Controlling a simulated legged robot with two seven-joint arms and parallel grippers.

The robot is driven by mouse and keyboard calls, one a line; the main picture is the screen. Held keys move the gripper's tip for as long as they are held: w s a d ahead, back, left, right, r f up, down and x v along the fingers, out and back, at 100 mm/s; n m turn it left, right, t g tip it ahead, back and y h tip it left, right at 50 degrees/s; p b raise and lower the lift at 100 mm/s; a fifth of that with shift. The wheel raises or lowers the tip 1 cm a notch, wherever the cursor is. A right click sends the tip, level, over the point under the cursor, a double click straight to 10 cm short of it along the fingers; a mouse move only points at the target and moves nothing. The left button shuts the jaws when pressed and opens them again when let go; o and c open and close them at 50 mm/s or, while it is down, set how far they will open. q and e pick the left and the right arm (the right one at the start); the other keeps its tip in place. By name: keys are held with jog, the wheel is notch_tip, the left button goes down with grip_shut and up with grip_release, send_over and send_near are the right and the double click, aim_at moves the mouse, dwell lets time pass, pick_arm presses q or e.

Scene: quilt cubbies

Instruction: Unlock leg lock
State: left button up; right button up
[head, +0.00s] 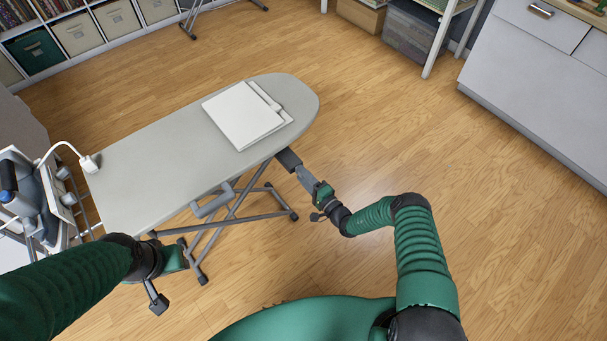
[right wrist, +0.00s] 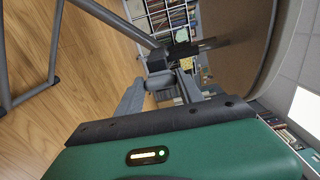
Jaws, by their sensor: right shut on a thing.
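The ironing board (head: 165,165) stands on crossed grey metal legs (head: 225,225). A dark lock part (head: 288,158) sticks out under its right edge; in the right wrist view the dark block (right wrist: 157,61) shows beneath the board's underside (right wrist: 240,45). My right gripper (head: 299,171) reaches in from the right under that edge and is shut on this lock part. Its two grey fingers (right wrist: 163,84) flank the part in the right wrist view. My left gripper (head: 156,299) hangs near the board's front-left corner, apart from the lock; its jaws are mostly hidden.
A white folded cloth or pad (head: 243,115) lies on the board. An iron and its holder (head: 38,200) stand at the left end, with a white cord and plug (head: 90,163). Shelves (head: 75,30) line the back, and a white cabinet (head: 540,75) stands right. Open wooden floor lies between.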

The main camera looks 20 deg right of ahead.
jog(key=shift+s+a+f+n, duration=0.1)
jog(key=shift+s+f+n, duration=0.1)
jog(key=shift+f+n, duration=0.1)
jog(key=o, duration=1.3)
jog(key=shift+o, duration=0.4)
jog(key=shift+w+r, duration=0.1)
jog(key=shift+r, duration=0.05)
jog(key=p+v, duration=0.4)
jog(key=v, duration=1.3)
jog(key=shift+w, duration=0.1)
